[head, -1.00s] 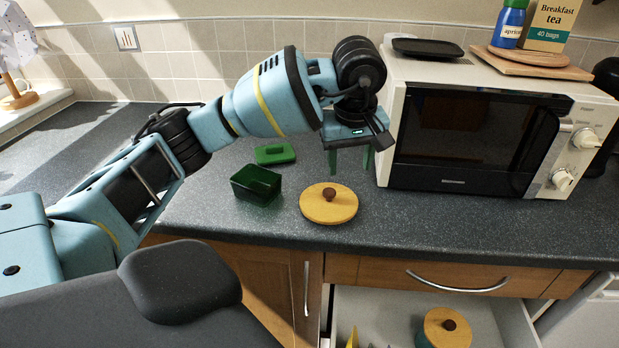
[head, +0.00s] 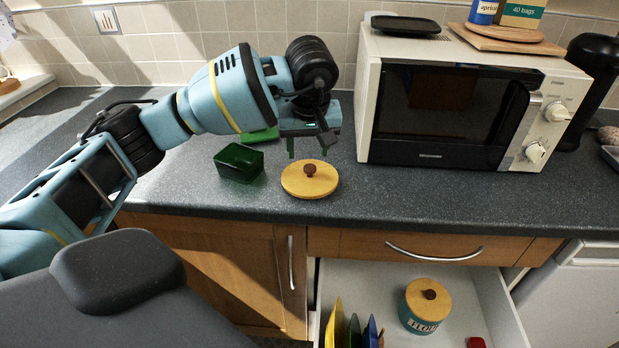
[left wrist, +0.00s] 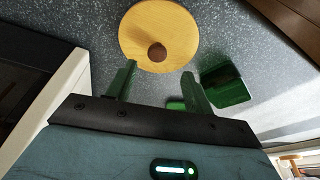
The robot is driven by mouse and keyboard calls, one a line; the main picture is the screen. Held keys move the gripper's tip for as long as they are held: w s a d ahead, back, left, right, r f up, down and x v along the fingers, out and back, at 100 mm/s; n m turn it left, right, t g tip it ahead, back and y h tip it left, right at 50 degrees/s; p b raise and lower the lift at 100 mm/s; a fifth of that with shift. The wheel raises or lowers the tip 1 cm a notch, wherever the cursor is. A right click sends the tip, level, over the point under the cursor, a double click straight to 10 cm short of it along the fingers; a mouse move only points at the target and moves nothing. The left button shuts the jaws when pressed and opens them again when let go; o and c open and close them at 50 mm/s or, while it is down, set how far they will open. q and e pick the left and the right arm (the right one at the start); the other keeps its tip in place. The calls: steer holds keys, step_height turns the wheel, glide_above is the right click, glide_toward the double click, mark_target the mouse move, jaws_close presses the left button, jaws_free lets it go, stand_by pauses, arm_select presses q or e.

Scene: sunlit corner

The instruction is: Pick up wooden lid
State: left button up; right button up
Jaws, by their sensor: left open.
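The wooden lid (head: 310,182) is a round yellow disc with a dark brown knob. It lies flat on the dark counter, near its front edge. In the left wrist view the lid (left wrist: 160,30) shows beyond my fingertips. My left gripper (head: 307,148) is open and empty, its green fingers pointing down just behind the lid and apart from it. In the left wrist view the fingers of my left gripper (left wrist: 160,75) stand wide apart. A second wooden lid (head: 428,293) with a brown knob sits on a teal flour canister (head: 420,318) in the open drawer. My right gripper is not in view.
A green open box (head: 239,163) stands left of the lid, with a flat green piece (head: 262,135) behind it. The microwave (head: 440,115) stands to the right. The open drawer (head: 480,290) also holds upright coloured plates (head: 350,330). The counter right of the lid is clear.

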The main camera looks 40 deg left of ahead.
mark_target(310, 167)
arm_select(q)
steer(key=shift+d+x, duration=0.15)
steer(key=shift+x, duration=1.15)
steer(key=shift+d+x, duration=0.15)
steer(key=shift+x, duration=1.15)
steer(key=shift+w, duration=0.1)
steer(key=c, duration=1.1)
